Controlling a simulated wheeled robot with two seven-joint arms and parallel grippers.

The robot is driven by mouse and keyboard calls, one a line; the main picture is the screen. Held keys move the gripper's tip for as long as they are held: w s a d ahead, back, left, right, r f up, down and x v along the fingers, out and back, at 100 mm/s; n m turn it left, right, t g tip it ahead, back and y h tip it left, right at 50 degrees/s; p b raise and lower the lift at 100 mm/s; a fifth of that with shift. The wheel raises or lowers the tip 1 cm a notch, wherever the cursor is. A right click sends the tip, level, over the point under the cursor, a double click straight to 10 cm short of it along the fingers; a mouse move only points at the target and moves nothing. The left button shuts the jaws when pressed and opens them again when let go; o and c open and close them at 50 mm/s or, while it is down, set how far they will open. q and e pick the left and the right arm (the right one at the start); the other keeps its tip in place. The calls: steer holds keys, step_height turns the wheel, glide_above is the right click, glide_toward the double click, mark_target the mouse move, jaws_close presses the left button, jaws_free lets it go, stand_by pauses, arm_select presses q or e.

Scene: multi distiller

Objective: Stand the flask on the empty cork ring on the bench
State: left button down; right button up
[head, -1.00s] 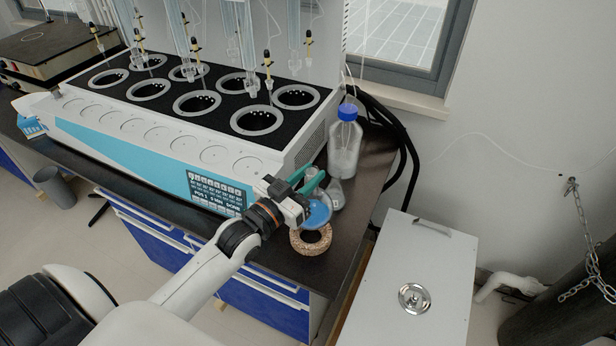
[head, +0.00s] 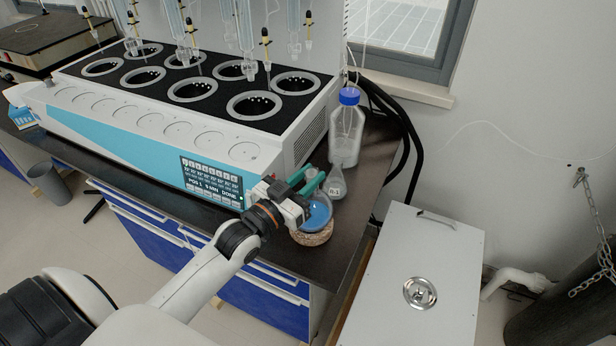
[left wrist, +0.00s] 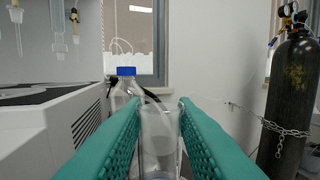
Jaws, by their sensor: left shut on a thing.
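The flask (head: 318,215) is round and clear with blue liquid in its bulb. My left gripper (head: 314,184) is shut on its neck, which shows between the green fingers (left wrist: 160,128) in the left wrist view. The cork ring (head: 314,238) lies on the dark bench near its front right corner. The flask's bulb appears over the ring and hides most of its opening. I cannot tell whether the bulb touches the ring. My right gripper is not in view.
A small conical flask (head: 336,184) and a blue-capped bottle (head: 346,135) stand just behind the held flask. The white distiller (head: 318,140) fills the bench to the left. A grey cabinet (head: 410,270) stands to the right. A chained cylinder (left wrist: 289,90) is at the far right.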

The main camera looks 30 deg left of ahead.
arm_select(q)
steer(key=shift+f, duration=0.4)
stand_by(0.4)
steer(key=c, duration=1.1)
jaws_free()
steer(key=shift+f, duration=0.1)
steer(key=b+v, duration=0.1)
steer(key=v, duration=1.1)
steer(key=shift+b, duration=0.35)
